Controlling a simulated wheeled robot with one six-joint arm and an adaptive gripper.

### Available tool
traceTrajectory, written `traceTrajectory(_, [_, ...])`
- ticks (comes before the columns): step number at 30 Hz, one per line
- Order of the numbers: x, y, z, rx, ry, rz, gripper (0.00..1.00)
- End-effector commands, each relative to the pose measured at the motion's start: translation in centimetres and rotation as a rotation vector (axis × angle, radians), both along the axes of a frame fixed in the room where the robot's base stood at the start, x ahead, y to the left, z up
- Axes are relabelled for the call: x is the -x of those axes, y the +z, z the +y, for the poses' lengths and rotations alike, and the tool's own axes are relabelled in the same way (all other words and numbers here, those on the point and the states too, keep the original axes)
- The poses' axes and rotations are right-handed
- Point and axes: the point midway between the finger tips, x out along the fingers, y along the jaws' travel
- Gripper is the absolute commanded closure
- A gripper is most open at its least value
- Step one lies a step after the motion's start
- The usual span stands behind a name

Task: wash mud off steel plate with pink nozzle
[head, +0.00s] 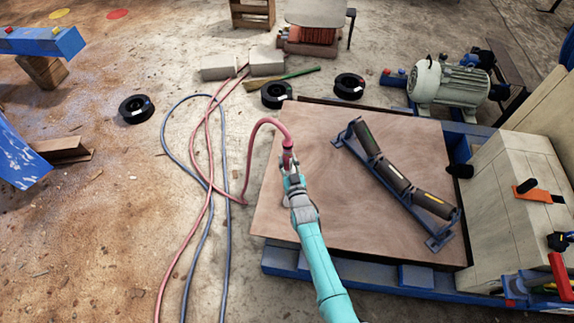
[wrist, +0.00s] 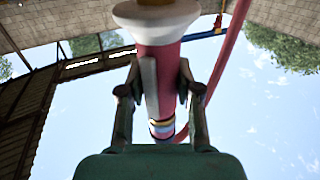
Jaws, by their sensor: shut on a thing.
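My gripper (head: 291,176) is shut on the pink nozzle (head: 287,148), held above a broad brown sheet (head: 310,205). In the wrist view the pink nozzle (wrist: 168,55) stands between the two fingers of my gripper (wrist: 160,85), its pale flared end at the top of the picture. A pink hose (head: 254,131) loops from the nozzle down to the ground. I see no water coming out. The brown sheet has swirling marks; I cannot tell whether it is muddy steel or wood, so I cannot pick out the steel plate for certain.
A roller frame (head: 395,180) lies on the sheet's right side. A motor (head: 450,85) and a pale block (head: 520,200) stand to the right. Blue hose (head: 228,215) and pink hose cross the ground at left. Black reels (head: 136,108) lie around. Open ground lies at left.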

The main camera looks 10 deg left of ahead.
Motion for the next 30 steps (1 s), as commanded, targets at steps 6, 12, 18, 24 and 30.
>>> traceTrajectory(6, [-1.4, 0.1, 0.0, -0.001, 0.000, -0.003, 1.00])
traceTrajectory(12, [-2.6, 0.1, 0.0, -0.001, 0.000, -0.002, 1.00])
traceTrajectory(18, [-3.6, 0.1, -0.1, 0.000, 0.000, -0.002, 1.00])
traceTrajectory(24, [-4.2, 0.2, -0.1, -0.001, 0.000, -0.003, 1.00])
traceTrajectory(30, [-4.3, 0.1, -0.1, -0.001, 0.000, -0.002, 1.00])
